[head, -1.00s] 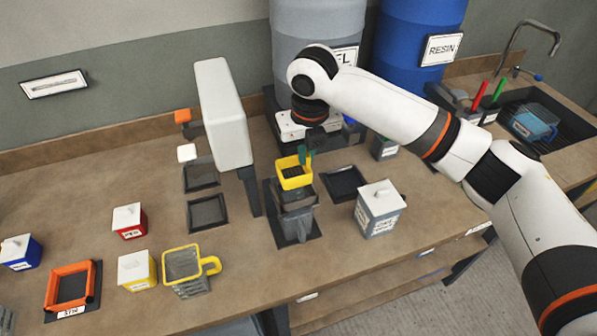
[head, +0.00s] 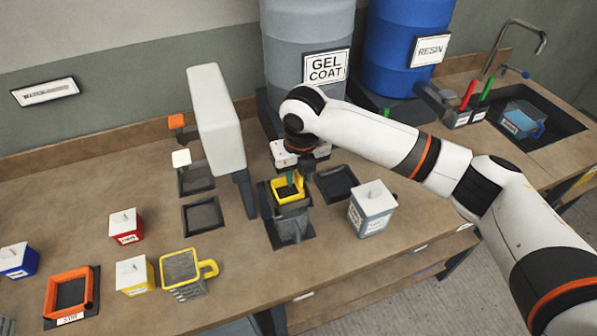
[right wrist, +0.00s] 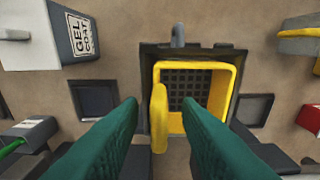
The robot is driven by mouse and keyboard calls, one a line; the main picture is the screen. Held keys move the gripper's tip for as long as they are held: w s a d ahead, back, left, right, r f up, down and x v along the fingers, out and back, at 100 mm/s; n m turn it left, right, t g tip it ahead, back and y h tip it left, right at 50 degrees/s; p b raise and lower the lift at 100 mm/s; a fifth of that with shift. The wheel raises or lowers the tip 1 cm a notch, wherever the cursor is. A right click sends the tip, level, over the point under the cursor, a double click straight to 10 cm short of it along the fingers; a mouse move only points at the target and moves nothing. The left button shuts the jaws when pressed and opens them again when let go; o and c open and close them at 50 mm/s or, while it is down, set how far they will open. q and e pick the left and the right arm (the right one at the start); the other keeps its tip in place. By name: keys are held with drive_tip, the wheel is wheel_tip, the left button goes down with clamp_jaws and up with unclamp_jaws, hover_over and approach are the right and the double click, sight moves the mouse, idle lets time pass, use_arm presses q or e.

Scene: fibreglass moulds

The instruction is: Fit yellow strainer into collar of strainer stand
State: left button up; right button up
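The yellow strainer (head: 291,194), a square basket with a dark mesh floor, sits low at the top of the grey strainer stand (head: 291,229). In the right wrist view the strainer (right wrist: 226,100) lies within the dark square collar (right wrist: 146,62) and looks slightly turned in it. Whether it is fully seated I cannot tell. My right gripper (head: 290,179) is over the strainer. In its wrist view the green fingers (right wrist: 160,103) stand apart on either side of the strainer's yellow handle, with a gap on each side. My left gripper is not in view.
A grey gel coat canister (head: 371,208) stands right of the stand. A tall white dispenser-like block (head: 217,118) rises to its left. A yellow-rimmed mesh jug (head: 184,274) and an orange frame (head: 69,293) are front left. An empty dark tray (head: 337,183) lies behind right.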

wheel_tip(320, 180, up, 12)
drive_tip(key=s+b, duration=0.1)
drive_tip(key=b, duration=0.1)
drive_tip(key=shift+s+d+b, duration=0.2)
drive_tip(key=shift+d+b, duration=0.05)
drive_tip(key=shift+b, duration=0.1)
idle(0.5)
